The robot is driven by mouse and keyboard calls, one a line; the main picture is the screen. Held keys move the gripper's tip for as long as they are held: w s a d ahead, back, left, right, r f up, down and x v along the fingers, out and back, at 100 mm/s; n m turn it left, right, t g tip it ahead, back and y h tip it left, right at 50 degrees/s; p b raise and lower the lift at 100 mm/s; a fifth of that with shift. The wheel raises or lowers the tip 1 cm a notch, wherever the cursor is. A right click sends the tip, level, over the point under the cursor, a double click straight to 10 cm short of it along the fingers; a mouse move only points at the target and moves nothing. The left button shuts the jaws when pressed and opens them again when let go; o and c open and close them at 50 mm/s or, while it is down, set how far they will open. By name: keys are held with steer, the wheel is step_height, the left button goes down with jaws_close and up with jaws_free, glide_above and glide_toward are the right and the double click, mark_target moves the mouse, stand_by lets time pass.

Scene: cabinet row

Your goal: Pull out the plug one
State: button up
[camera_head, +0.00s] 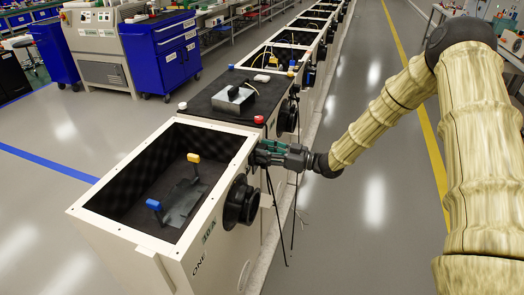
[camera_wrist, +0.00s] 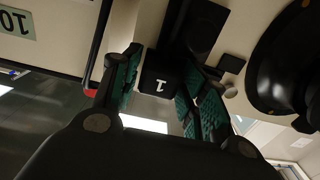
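Plug one is a black block marked with a white "1" (camera_wrist: 163,84) in the wrist view. It sits at the pale cabinet side, in front of a dark fitting. The plug is hidden there by my gripper.
A large round black connector (camera_head: 240,203) sticks out of the cabinet side near my gripper, and it also shows in the wrist view (camera_wrist: 287,62). Thin black cables (camera_head: 277,215) hang below my gripper. More cabinets run away behind. The aisle floor (camera_head: 375,200) to the right is clear.

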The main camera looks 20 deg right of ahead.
jaws_close()
steer(key=shift+d, duration=0.1)
steer(key=shift+p+v, duration=0.9)
steer(key=shift+v, duration=1.95)
